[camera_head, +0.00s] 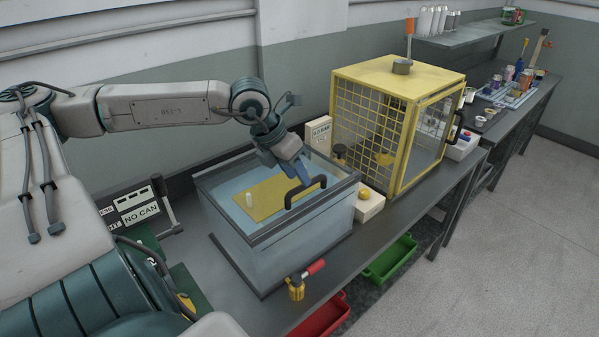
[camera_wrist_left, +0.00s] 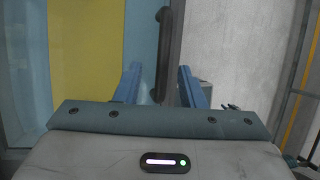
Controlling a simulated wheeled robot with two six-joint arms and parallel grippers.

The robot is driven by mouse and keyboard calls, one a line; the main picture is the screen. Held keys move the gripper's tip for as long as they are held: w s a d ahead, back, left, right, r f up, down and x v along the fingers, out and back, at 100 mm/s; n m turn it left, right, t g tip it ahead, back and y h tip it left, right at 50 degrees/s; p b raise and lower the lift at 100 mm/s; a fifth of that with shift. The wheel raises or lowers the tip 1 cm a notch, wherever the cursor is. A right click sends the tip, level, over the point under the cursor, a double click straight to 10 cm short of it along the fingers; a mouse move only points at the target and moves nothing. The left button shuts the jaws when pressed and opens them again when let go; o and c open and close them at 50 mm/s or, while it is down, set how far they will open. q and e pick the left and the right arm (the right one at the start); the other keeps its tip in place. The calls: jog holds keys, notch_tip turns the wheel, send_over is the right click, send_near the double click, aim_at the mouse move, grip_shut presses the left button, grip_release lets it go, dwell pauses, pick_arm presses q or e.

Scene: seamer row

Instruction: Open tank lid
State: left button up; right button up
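The tank (camera_head: 300,240) is a clear, blue-tinted box on the bench in the head view. Its dark-framed clear lid (camera_head: 226,190) lies shut on top. The lid's black bar handle (camera_head: 318,183) is near the right edge; it also shows upright in the left wrist view (camera_wrist_left: 163,50). My left gripper (camera_head: 302,181) is down at the handle. In the left wrist view its blue fingers (camera_wrist_left: 160,84) are apart, one on each side of the handle, with gaps visible. The fingertips are partly hidden in the head view. My right gripper is not in view.
A yellow mesh cage (camera_head: 400,70) stands behind the tank, with a box with a yellow button (camera_head: 368,200) between them. A red-handled valve (camera_head: 305,277) sticks out at the tank's front. A yellow plate (camera_head: 270,200) shows inside the tank. Floor on the right is clear.

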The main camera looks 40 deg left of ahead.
pick_arm(q)
jog(key=shift+p+x, duration=0.35)
jog(key=shift+x, duration=0.6)
jog(key=shift+d, duration=0.2)
grip_shut()
